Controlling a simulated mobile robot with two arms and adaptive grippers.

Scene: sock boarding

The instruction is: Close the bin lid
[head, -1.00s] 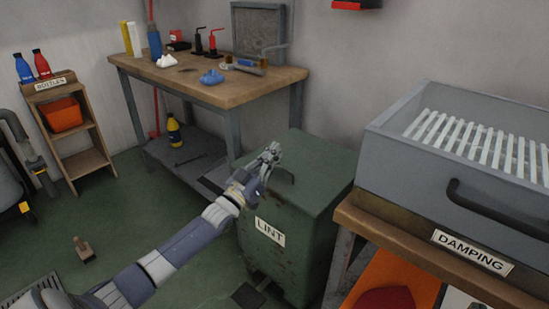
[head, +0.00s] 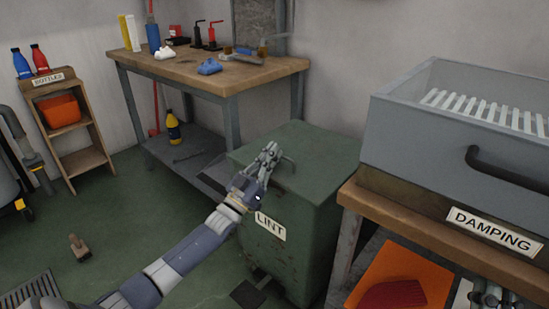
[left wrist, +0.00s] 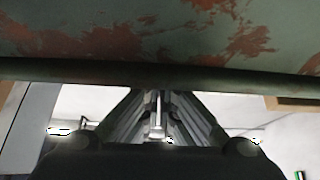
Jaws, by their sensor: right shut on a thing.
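The green, rust-marked bin (head: 302,238) with the "LINT" label stands in the middle of the head view. Its lid (head: 318,152) lies flat or nearly flat on top; I cannot tell whether a gap remains. A dark handle is partly hidden behind my left gripper (head: 271,150), which is at the lid's front left. In the left wrist view its fingers (left wrist: 155,97) converge, close together, beside a rusty green surface (left wrist: 180,35) with a dark edge. They look shut and empty. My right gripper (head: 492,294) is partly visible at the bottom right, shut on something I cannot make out.
A workbench (head: 235,78) with bottles and tools stands behind the bin. The grey "DAMPING" box (head: 420,145) sits on a wooden bench to the right, close to the bin. Green floor (head: 120,215) is open at left, with a small brush (head: 80,248).

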